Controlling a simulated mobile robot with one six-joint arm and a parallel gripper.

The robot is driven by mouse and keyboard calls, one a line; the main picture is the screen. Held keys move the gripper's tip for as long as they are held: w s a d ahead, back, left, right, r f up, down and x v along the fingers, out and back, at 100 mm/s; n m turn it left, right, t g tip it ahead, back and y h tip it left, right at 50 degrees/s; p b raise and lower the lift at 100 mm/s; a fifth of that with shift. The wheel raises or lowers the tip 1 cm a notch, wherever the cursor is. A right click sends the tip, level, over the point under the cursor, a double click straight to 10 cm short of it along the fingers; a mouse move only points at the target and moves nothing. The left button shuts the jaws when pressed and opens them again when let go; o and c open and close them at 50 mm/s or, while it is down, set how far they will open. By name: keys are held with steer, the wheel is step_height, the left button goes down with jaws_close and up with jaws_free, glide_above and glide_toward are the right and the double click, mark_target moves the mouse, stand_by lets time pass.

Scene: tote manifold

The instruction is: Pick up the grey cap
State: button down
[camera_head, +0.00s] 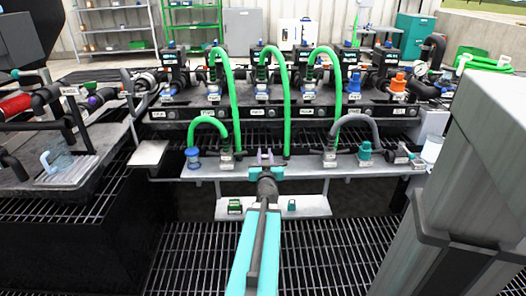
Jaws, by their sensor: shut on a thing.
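My gripper (265,157) is at the middle of the grey shelf (230,172), at the end of my teal arm. Its two purple-grey fingertips point away from me and are shut on a small grey thing. That thing looks like the grey cap, but it is tiny and mostly hidden by the fingers. I cannot tell whether it touches the shelf. The lower end of a long green hose (287,120) is close to the right of the fingers.
A blue jar (193,158) and hose fittings stand left on the shelf. A grey hose (360,122), a teal fitting (365,151) and a white cup (432,150) are right. A lower tray (312,206) holds small green parts. A large grey post (465,160) blocks the right side.

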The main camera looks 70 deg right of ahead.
mark_target(266, 157)
steer(key=shift+s+a+r+p, duration=0.2)
steer(key=shift+a+p, duration=0.2)
steer(key=shift+p, duration=0.75)
steer(key=shift+a+p, duration=0.1)
steer(key=shift+p, duration=0.25)
steer(key=p, duration=0.2)
steer(key=s+a+p, duration=0.1)
steer(key=p, duration=0.2)
steer(key=shift+a+r, duration=0.2)
steer(key=shift+a, duration=0.1)
steer(key=p+v, duration=0.2)
steer(key=p, duration=0.2)
steer(key=shift+s+a, duration=0.1)
steer(key=shift+s, duration=0.2)
steer(key=shift+a+f, duration=0.1)
